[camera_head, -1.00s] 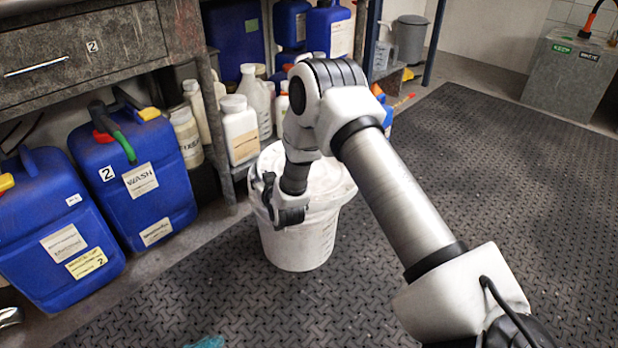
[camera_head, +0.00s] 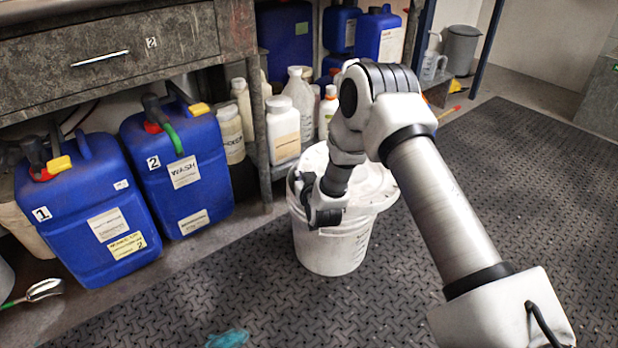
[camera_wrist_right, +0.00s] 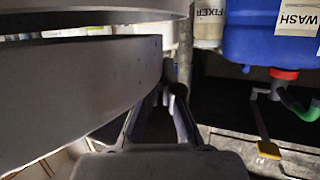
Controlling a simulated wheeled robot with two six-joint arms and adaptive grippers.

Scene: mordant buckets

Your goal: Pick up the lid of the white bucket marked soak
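My right gripper (camera_head: 318,212) is at the left edge of the lid. In the right wrist view, large dark curved bands fill the left, beside my gripper (camera_wrist_right: 169,92); they look like the lid and bucket rim in shadow. The fingers converge there, but whether they grip the edge is unclear. My left gripper is not in view.
Two blue canisters, one marked WASH (camera_head: 178,165) and one marked 1 (camera_head: 85,215), stand left of the bucket. White bottles (camera_head: 283,130) stand close behind it. The bench leg (camera_head: 260,140) is near. A teal cloth (camera_head: 227,338) lies in front. The mat at right is clear.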

